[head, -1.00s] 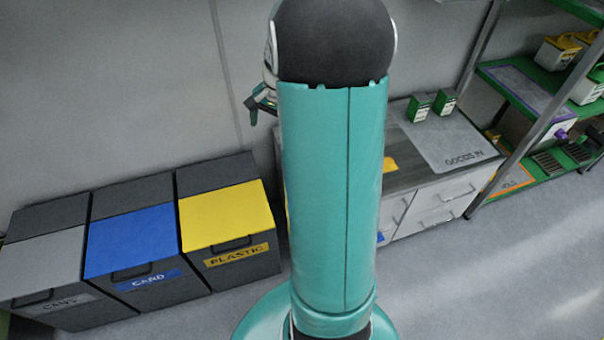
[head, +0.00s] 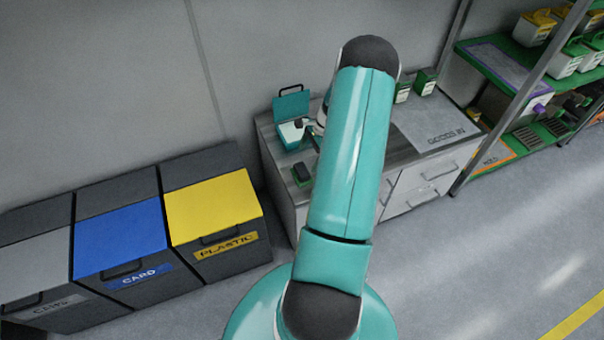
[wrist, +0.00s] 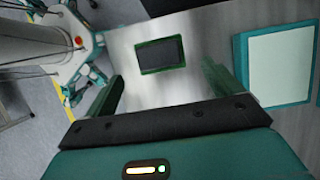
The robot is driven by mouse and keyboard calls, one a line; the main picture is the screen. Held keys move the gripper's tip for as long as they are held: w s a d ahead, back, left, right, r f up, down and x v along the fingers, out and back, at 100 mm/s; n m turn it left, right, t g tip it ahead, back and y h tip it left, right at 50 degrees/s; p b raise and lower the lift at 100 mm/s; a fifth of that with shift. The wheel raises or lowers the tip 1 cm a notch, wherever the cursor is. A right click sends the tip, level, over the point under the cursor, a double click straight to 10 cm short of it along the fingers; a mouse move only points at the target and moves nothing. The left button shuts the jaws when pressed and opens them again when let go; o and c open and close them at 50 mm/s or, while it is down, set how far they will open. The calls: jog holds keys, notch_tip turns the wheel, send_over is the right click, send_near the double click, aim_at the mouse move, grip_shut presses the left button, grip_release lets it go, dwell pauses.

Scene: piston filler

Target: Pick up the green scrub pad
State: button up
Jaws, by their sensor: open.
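A small rectangular block (wrist: 160,54) with a dark top and a green border lies flat on the metal-grey counter (wrist: 160,90); it looks like the green scrub pad. In the head view the same block (head: 302,174) lies near the counter's left front part. My gripper (wrist: 162,88) is open, with one green finger on each side of the wrist view. The block shows between and beyond the fingers, apart from both. In the head view my gripper (head: 308,138) is above the counter, partly hidden behind my arm.
A teal box with a raised lid (head: 291,103) and pale inside stands behind the block; it is at the right in the wrist view (wrist: 241,65). Green-and-white cartons (head: 425,82) and a grey mat (head: 435,122) are farther right. Bins (head: 212,205) stand left.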

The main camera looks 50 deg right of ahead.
aim_at(301, 169)
jog(key=x, duration=0.7)
jog(key=shift+a+f, duration=0.15)
jog(key=shift+f, duration=0.15)
jog(key=c, duration=0.7)
jog(key=shift+r, duration=0.1)
jog(key=shift+r, duration=0.45)
notch_tip(301, 169, up, 2)
jog(key=shift+r, duration=0.2)
jog(key=s+r, duration=0.3)
jog(key=s, duration=0.1)
jog(key=s+r, duration=0.3)
jog(key=s, duration=0.2)
jog(key=s+r, duration=0.3)
jog(key=s, duration=0.2)
jog(key=shift+a+r, duration=0.3)
jog(key=shift+a, duration=0.1)
